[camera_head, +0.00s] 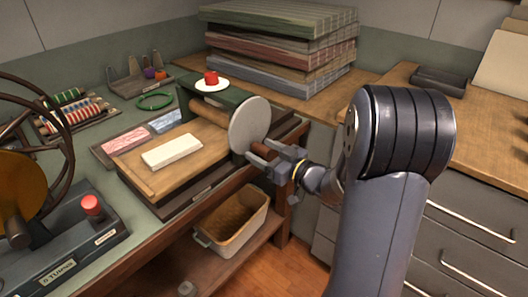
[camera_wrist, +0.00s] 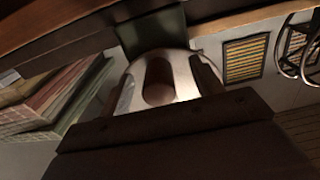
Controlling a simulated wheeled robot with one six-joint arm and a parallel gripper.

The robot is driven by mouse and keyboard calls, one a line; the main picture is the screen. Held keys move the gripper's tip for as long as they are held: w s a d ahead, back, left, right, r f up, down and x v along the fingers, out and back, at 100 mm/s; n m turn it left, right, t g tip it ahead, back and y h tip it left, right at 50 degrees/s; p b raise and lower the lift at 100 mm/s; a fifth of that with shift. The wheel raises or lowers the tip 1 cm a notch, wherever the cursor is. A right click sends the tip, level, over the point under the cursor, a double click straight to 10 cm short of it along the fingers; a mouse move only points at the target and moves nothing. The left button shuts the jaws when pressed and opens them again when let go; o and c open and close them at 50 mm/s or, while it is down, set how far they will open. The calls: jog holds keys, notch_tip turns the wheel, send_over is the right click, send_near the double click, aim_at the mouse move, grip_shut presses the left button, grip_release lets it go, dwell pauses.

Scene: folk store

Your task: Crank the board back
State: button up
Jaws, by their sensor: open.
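A small press stands on the green bench, with a wooden board (camera_head: 140,178) lying in front of its roller (camera_head: 209,114). A white block (camera_head: 171,151) lies on the board. A pale round crank disc (camera_head: 249,124) is on the press's right side. My gripper (camera_head: 268,161) is at the disc's lower right, its jaws open. In the wrist view, a brown crank handle (camera_wrist: 158,80) sticks out from the disc (camera_wrist: 182,84) between my open fingers (camera_wrist: 166,84). Whether a finger touches the handle I cannot tell.
A red knob (camera_head: 211,77) tops the press. Pink (camera_head: 125,139) and blue slabs lie in a tray behind the board. A spoked wheel (camera_head: 62,130) and a red-buttoned base (camera_head: 84,232) stand at left. A basket (camera_head: 232,219) sits on the shelf below. Stacked boards (camera_head: 280,45) are behind.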

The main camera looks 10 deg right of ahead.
jog(key=v, duration=0.9)
jog(key=shift+p, duration=0.35)
dwell(0.4)
jog(key=shift+b+x, duration=0.35)
jog(key=shift+x, duration=3.95)
jog(key=shift+d, duration=0.1)
